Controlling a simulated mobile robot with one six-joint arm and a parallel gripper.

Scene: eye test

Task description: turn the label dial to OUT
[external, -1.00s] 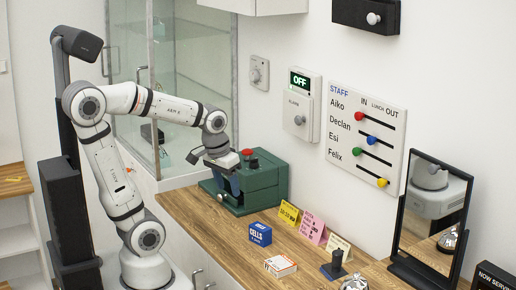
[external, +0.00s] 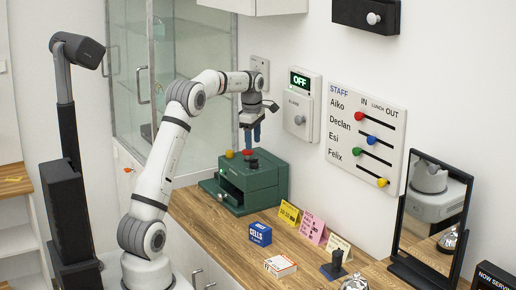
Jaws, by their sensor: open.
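I cannot make out a dial marked OUT with certainty. My gripper (external: 252,139) points down with blue fingers just above the red knob. It is open and holds nothing that I can see; whether the fingertips touch the knob is unclear.
On the wall are a staff board (external: 343,152) with coloured sliders, an alarm panel (external: 299,122) showing OFF, and a plate (external: 260,66) partly behind my arm. A blue box (external: 260,234), cards (external: 312,228) and a mirror (external: 433,215) stand right of the green box.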

